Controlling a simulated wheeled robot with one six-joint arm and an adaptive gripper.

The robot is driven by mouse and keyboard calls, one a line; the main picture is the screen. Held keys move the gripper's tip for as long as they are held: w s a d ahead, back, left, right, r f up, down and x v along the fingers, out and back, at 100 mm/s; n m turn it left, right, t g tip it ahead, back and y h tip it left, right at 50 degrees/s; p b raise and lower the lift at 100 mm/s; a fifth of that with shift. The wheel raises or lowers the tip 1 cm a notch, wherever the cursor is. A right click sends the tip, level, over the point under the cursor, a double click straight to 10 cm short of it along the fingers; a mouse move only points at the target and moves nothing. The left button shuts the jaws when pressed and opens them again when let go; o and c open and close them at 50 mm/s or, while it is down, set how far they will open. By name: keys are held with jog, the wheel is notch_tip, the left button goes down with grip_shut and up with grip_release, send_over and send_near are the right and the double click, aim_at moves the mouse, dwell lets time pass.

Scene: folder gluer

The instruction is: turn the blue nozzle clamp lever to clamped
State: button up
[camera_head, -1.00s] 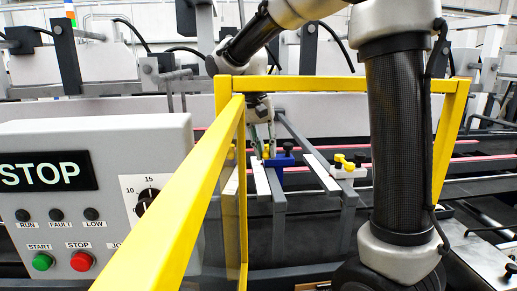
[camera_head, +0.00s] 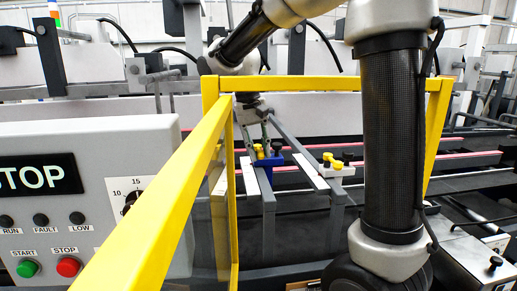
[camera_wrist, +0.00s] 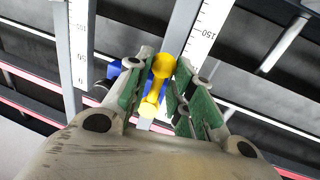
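The blue nozzle clamp (camera_head: 268,170) sits on a grey rail behind the yellow guard frame. It has yellow parts and a black knob (camera_head: 277,145) on top. In the wrist view the blue body (camera_wrist: 115,70) shows left of and behind a yellow lever (camera_wrist: 155,88) with a round end. My gripper (camera_head: 257,140) reaches down over the clamp from above. In the wrist view its green-padded fingers (camera_wrist: 160,90) stand apart on either side of the yellow lever. Whether a pad touches the lever I cannot tell. The fingers hide part of the clamp.
A white clamp block (camera_head: 338,171) with yellow knobs sits on the rail to the right. The yellow guard frame (camera_head: 160,195) stands in front of the work area. A grey control panel (camera_head: 95,150) reading STOP is at the left. White scales (camera_wrist: 205,30) lie along the rails.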

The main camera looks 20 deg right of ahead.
jog(key=shift+o, duration=1.1)
notch_tip(320, 180, up, 12)
jog(key=a, duration=0.2)
jog(key=shift+w+a, duration=0.15)
jog(key=shift+w, duration=0.15)
jog(key=shift+f, duration=0.1)
